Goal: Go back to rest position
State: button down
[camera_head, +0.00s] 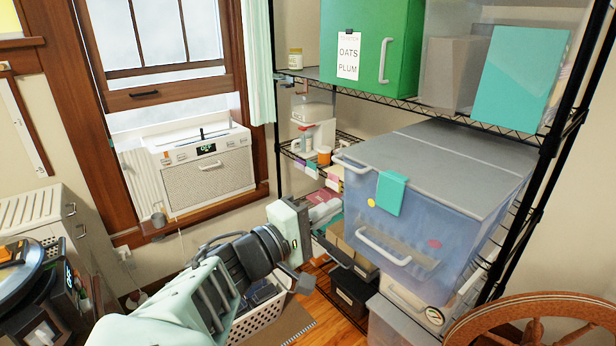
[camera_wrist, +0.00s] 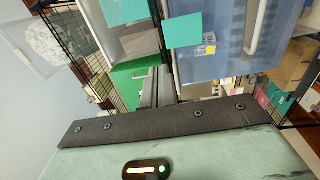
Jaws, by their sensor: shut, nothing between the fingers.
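My gripper (camera_wrist: 158,72) shows in the wrist view as two dark grey fingers lying side by side, with nothing between them. In the head view my arm reaches up from the bottom left, and the pale green hand of my gripper (camera_head: 290,228) is in front of the shelf's left side.
A black wire shelf (camera_head: 470,112) holds the bin and a green box (camera_head: 395,25). A white basket (camera_head: 262,318) is beneath my arm. A window air conditioner (camera_head: 208,172) is behind left. A wooden wheel-shaped chair back (camera_head: 530,308) is front right; a turntable (camera_head: 22,270) is left.

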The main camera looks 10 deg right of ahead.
jog(key=shift+s+a, duration=0.1)
jog(key=shift+a, duration=0.05)
jog(key=s+d+f+g+y+b, duration=0.2)
jog(key=s+d+f+g+y, duration=0.45)
jog(key=d+f+g, duration=0.5)
jog(key=s+a+r+y+b, duration=0.1)
jog(key=s+a+y+b, duration=0.1)
jog(key=s+y, duration=0.3)
jog(key=s+a+r+n+t+y+b, duration=0.1)
jog(key=s+y, duration=0.4)
jog(key=s, duration=0.7)
jog(key=shift+a+r+b, duration=0.5)
jog(key=shift+a+r, duration=0.3)
jog(key=shift+a, duration=0.5)
